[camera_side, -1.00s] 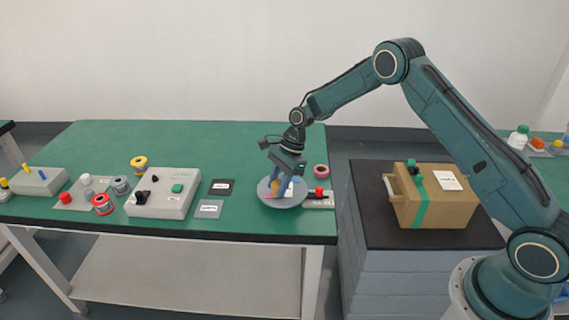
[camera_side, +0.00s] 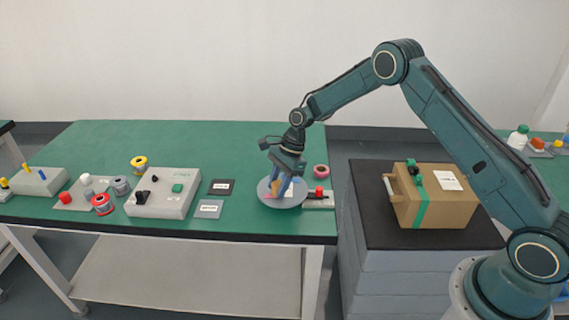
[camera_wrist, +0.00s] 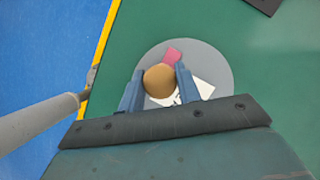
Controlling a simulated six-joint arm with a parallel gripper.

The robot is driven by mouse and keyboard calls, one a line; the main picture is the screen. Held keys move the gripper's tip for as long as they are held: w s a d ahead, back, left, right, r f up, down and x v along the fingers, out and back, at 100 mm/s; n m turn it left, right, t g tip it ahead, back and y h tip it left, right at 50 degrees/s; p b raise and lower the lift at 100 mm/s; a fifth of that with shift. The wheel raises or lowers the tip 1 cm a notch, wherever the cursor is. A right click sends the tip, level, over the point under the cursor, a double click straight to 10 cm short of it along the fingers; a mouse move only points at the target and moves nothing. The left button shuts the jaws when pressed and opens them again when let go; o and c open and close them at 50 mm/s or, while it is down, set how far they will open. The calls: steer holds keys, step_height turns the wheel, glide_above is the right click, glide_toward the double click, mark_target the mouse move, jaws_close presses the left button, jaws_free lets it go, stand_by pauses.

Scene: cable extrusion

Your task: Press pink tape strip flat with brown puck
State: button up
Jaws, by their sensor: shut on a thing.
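My gripper (camera_wrist: 160,88) is shut on the brown puck (camera_wrist: 159,80), with one blue finger on each side of it. In the side view my gripper (camera_side: 281,186) is low over the round grey plate (camera_side: 292,203), and the puck shows only in part between the fingers. The pink tape strip (camera_wrist: 173,56) shows as a short piece beyond the puck, on the grey plate (camera_wrist: 216,72); its near part is hidden by the puck. A white card (camera_wrist: 203,89) with dark marks lies on the plate, partly behind the right finger. I cannot tell whether the puck touches the strip.
A small base with a red button (camera_side: 319,192) stands right beside the plate, and a pink spool (camera_side: 321,171) is behind it. Two labelled squares (camera_side: 208,209) and a grey control box (camera_side: 165,193) are to the left. The back of the green table is clear.

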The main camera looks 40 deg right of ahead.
steer(key=shift+f, duration=0.45)
stand_by(1.1)
steer(key=shift+r, duration=3.55)
